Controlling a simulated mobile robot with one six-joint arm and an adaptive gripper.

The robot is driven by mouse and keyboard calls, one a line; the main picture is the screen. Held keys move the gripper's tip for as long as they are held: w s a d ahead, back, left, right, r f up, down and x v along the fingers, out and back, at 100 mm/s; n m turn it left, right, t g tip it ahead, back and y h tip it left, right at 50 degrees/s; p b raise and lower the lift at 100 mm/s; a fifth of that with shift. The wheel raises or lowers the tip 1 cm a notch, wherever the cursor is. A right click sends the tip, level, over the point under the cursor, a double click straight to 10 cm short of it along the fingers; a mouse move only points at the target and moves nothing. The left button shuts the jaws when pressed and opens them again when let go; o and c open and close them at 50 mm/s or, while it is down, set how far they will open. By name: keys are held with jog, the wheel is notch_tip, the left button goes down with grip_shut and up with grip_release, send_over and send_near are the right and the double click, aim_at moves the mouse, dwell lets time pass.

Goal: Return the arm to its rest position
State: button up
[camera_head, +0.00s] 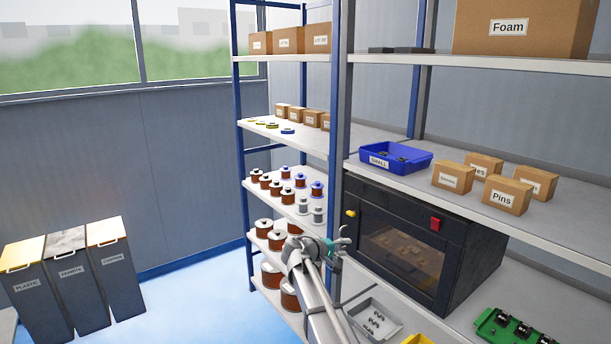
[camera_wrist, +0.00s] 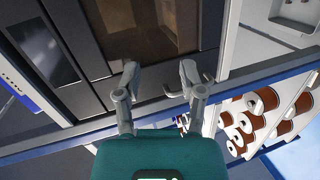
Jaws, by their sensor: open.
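My gripper (camera_head: 342,240) is at the end of my outstretched arm, in front of the shelving in the head view. It is near the left edge of the black machine (camera_head: 460,262) with a glass front. In the wrist view my gripper (camera_wrist: 158,75) has its two fingers apart, with nothing between them. The dark front of the black machine (camera_wrist: 95,80) lies beyond the fingertips there. A grey shelf post stands close by the fingers. I cannot tell the exact gap to it.
Wire spools (camera_head: 288,195) fill the shelves left of my gripper. A grey tray (camera_head: 374,322) with small parts lies below right. A blue bin (camera_head: 395,157) and boxes (camera_head: 508,194) sit above the machine. Three waste bins (camera_head: 115,275) stand at left. The blue floor (camera_head: 200,300) between is clear.

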jog(key=s+d+f+m+g+y, duration=0.25)
jog(key=s+d+f, duration=0.3)
jog(key=s, duration=0.35)
jog(key=s+f+m+g+y, duration=0.1)
jog(key=s+f+y, duration=0.3)
jog(key=s, duration=0.7)
jog(key=s+a+f+m+g+y, duration=0.1)
jog(key=s+f+g+y, duration=0.3)
jog(key=s, duration=0.8)
jog(key=shift+s+m+y, duration=0.15)
jog(key=shift+m+y, duration=0.2)
jog(key=shift+y, duration=0.9)
jog(key=shift+f, duration=0.1)
